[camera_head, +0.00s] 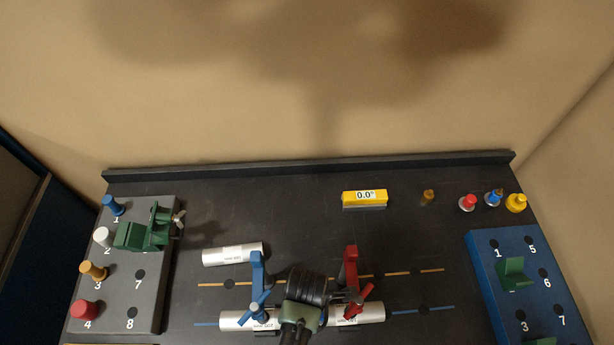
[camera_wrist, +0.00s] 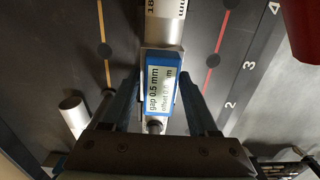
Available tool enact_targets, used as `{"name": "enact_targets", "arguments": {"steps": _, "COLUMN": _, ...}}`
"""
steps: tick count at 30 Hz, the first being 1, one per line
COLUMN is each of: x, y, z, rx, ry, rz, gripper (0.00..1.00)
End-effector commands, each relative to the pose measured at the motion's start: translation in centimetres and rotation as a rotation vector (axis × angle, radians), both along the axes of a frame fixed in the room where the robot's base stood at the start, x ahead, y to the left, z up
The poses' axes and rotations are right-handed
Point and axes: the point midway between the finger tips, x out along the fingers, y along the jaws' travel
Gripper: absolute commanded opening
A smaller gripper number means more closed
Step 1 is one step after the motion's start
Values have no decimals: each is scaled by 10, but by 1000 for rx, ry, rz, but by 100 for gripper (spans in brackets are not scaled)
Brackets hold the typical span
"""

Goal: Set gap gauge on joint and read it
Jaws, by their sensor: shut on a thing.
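In the wrist view a blue gap gauge (camera_wrist: 160,85) sits between my fingers. Its white display reads "gap 0.5 mm"; the offset line starts with 0 but is not clearly readable. My gripper (camera_wrist: 160,112) is shut on the gauge. A silver tube (camera_wrist: 166,22) lies in line just beyond it. In the head view my gripper (camera_head: 302,318) is over the middle of the tube line, between a left tube (camera_head: 234,320) in a blue clamp (camera_head: 257,272) and a right tube (camera_head: 370,313) in a red clamp (camera_head: 351,268). The joint and gauge are hidden there by my wrist.
A loose silver tube (camera_head: 233,254) lies behind the blue clamp. A grey rack (camera_head: 150,300) with pegs and a green clamp (camera_head: 143,233) stands left. A blue rack (camera_head: 480,262) stands right. A yellow level (camera_head: 364,200) reads 0.0°. Several small pegs stand at back right.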

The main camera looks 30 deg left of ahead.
Motion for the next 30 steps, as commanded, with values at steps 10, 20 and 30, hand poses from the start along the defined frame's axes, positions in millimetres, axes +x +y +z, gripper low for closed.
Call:
{"name": "enact_targets", "arguments": {"steps": 10, "x": 0, "y": 0, "z": 1, "rx": 1, "ry": -1, "rz": 0, "gripper": 95}}
{"name": "enact_targets", "arguments": {"steps": 20, "x": 0, "y": 0, "z": 2, "rx": 0, "ry": 0, "rz": 0, "gripper": 95}}
{"name": "enact_targets", "arguments": {"steps": 30, "x": 1, "y": 0, "z": 49, "rx": 2, "ry": -6, "rz": 0, "gripper": 95}}
